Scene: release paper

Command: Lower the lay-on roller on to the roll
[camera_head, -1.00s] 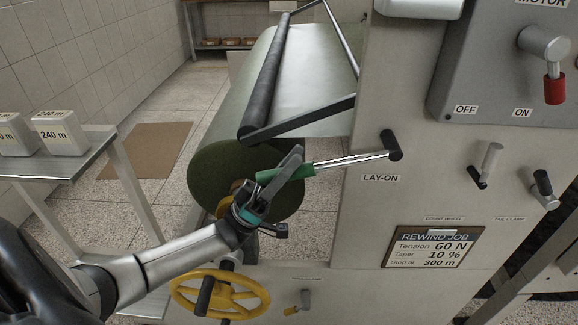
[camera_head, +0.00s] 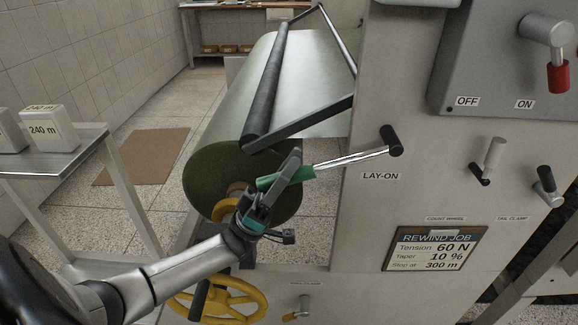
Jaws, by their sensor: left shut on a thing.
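The dark lay-on roller (camera_head: 268,85) runs lengthwise along the top of the green roll (camera_head: 215,185), held by a dark arm (camera_head: 305,124) at its near end. From this angle I cannot tell whether the roller touches the roll. The LAY-ON lever (camera_head: 350,160) has a metal rod, a black pivot at the machine panel and a green grip (camera_head: 308,173) pointing left. My left gripper (camera_head: 275,182) is shut on the green grip, in front of the roll's end face. My right gripper is not in view.
A yellow handwheel (camera_head: 250,295) sits below my left arm. The machine panel (camera_head: 355,215) on the right carries a rewind job sign (camera_head: 432,249) and other levers. A side table (camera_head: 60,158) with white boxes (camera_head: 47,128) stands at left.

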